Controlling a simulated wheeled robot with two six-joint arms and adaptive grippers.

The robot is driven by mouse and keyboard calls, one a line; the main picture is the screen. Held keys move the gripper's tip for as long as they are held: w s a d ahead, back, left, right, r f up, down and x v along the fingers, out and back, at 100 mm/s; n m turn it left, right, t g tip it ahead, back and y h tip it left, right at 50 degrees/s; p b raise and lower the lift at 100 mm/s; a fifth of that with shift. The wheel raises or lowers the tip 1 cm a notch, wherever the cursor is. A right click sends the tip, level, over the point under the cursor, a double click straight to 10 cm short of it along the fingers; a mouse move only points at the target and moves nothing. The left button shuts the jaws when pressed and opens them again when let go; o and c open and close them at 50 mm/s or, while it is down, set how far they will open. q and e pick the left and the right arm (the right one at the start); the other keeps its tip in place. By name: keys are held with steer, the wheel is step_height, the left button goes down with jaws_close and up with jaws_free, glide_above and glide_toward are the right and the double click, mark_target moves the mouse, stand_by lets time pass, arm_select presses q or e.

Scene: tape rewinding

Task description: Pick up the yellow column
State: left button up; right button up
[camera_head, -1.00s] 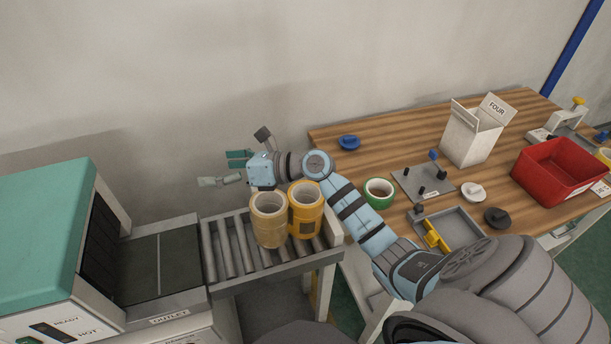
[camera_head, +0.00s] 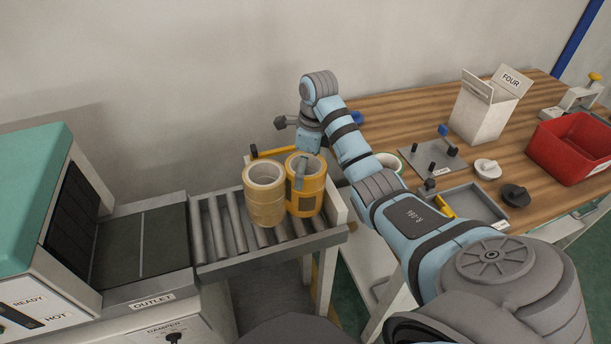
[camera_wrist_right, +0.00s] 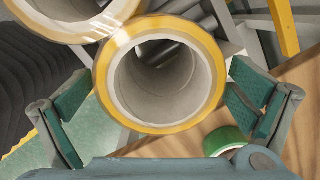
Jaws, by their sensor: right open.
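The yellow column (camera_head: 305,200) stands upright at the right end of the roller conveyor. It is hollow with a grey core, and its open top fills the middle of the right wrist view (camera_wrist_right: 217,72). A paler tan column (camera_head: 264,206) stands close beside it on the left; part of it shows at the wrist view's top left (camera_wrist_right: 62,28). My right gripper (camera_wrist_right: 160,100) is open, with its green-padded fingers on either side of the yellow column and gaps showing. In the head view a finger (camera_head: 302,172) overlaps the column's top. My left gripper is not in view.
The conveyor (camera_head: 222,232) has free rollers left of the columns and a raised end plate (camera_head: 336,206) at right. A green tape roll (camera_head: 388,161) lies on the wooden table, partly behind my arm. A white box (camera_head: 483,112) and red bin (camera_head: 572,148) stand farther right.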

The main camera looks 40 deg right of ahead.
steer(key=f, duration=0.3)
steer(key=shift+w+a+f, duration=0.1)
steer(key=shift+w+a, duration=0.1)
steer(key=c, duration=1.4)
steer(key=shift+c, duration=0.7)
